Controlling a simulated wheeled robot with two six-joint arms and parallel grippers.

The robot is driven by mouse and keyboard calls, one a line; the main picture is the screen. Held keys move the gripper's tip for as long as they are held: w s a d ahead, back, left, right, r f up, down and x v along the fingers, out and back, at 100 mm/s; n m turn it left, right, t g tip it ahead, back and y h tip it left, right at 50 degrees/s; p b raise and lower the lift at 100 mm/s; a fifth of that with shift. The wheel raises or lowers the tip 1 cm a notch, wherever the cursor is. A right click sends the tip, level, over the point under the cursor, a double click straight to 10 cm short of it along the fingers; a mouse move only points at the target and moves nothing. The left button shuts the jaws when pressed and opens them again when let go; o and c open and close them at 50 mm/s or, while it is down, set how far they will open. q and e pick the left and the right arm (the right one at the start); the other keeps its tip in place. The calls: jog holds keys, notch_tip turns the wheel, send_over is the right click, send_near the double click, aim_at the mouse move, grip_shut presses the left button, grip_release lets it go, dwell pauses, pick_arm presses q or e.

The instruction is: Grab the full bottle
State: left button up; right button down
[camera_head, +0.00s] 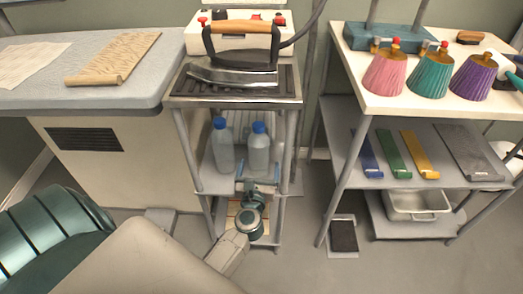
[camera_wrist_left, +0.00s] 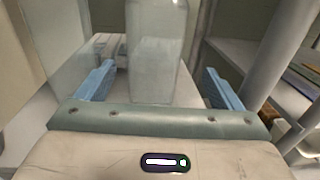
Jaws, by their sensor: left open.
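Two clear bottles with blue caps stand upright side by side on the middle shelf of the iron stand, the left bottle (camera_head: 222,150) and the right bottle (camera_head: 259,150). I cannot tell from their looks which one is full. My left gripper (camera_head: 258,187) is open at the shelf's front edge, facing the right bottle. In the left wrist view the right bottle (camera_wrist_left: 157,55) stands between and beyond the blue fingers of my left gripper (camera_wrist_left: 156,85). The left bottle (camera_wrist_left: 66,50) is outside the left finger. My right gripper is not in view.
A clothes iron (camera_head: 236,60) rests on the stand's top, above the bottles. The stand's posts (camera_head: 288,150) flank the shelf. An ironing table (camera_head: 130,50) is at left.

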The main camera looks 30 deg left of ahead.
pick_arm(q)
jog(key=shift+x, duration=1.15)
jog(key=shift+a+x, duration=0.2)
jog(key=shift+x, duration=1.2)
jog(key=shift+a+x, duration=0.2)
jog(key=shift+x, duration=1.2)
jog(key=shift+s+r, duration=0.15)
jog(key=shift+s, duration=0.1)
jog(key=shift+c, duration=0.2)
jog(key=c, duration=1.5)
